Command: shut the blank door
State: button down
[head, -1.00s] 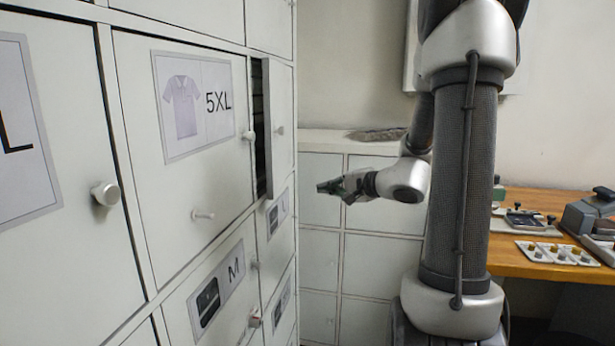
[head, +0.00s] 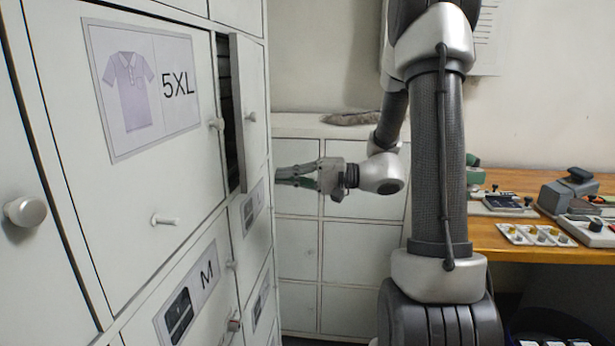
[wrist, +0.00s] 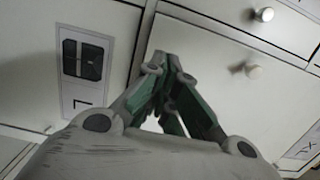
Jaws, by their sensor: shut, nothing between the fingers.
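The blank door (head: 249,112) has no label and a small round knob. It stands ajar in the head view, with a dark gap along its left edge beside the 5XL door. My gripper (head: 277,174) is shut and empty, to the right of the blank door and near the height of its lower edge. In the head view I cannot tell whether the fingertips touch anything. In the wrist view my gripper (wrist: 165,62) has its fingers together in front of pale door fronts. Which of these is the blank door is unclear there.
The 5XL door (head: 185,150) and the M door (head: 205,300) are beside it, with protruding knobs. Low pale lockers (head: 350,250) stand behind my gripper. A wooden bench (head: 490,235) with small devices and a tray is at the right.

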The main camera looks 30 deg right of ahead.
aim_at(252, 176)
jog(key=shift+x, duration=2.7)
jog(key=x, duration=0.3)
jog(key=shift+a, duration=0.25)
jog(key=shift+w+a, duration=0.2)
jog(key=shift+w, duration=0.05)
jog(key=shift+r, duration=0.1)
jog(key=shift+d, duration=0.1)
